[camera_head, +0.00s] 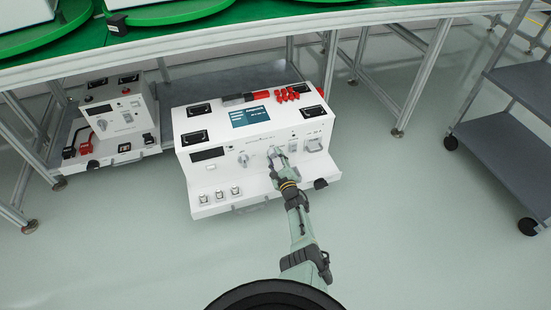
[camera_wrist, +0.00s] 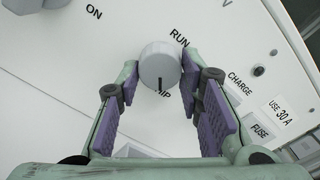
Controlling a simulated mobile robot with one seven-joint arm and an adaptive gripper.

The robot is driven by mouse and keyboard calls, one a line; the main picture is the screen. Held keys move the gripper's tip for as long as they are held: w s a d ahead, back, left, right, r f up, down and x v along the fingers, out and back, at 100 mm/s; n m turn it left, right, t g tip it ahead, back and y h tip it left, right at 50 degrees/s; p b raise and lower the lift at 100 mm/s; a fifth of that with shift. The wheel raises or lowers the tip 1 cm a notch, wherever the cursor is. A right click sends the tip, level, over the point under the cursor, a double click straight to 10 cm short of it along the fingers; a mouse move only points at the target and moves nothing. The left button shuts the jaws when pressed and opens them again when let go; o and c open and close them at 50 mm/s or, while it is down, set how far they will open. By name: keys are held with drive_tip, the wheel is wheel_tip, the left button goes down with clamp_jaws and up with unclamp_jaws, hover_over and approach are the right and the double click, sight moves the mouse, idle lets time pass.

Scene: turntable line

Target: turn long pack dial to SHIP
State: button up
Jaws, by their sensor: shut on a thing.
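The long pack is a white box (camera_head: 220,137) with a sloped front panel, in the middle of the head view. Its dial (camera_wrist: 160,62) is a round grey knob with a dark pointer mark at its lower edge. RUN is printed above right of the knob. Below it the letters HIP show, with the start of the word hidden, and the mark points down at them. My gripper (camera_wrist: 158,72) has its purple-padded fingers on either side of the knob, shut on it. In the head view my gripper (camera_head: 279,157) reaches the panel right of centre, covering much of the dial.
Another grey knob (camera_wrist: 35,4) sits near ON. A similar smaller white unit (camera_head: 122,118) stands at left. A green-topped table (camera_head: 270,17) is behind, a grey shelf cart (camera_head: 505,95) at right. The floor in front is clear.

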sight(272, 134)
drive_tip(key=o, duration=1.1)
drive_tip(key=shift+o, duration=0.2)
drive_tip(key=shift+r, duration=0.1)
wheel_tip(272, 134, up, 9)
drive_tip(key=shift+d+f, duration=0.1)
drive_tip(key=shift+f, duration=0.1)
drive_tip(key=shift+r, duration=0.6)
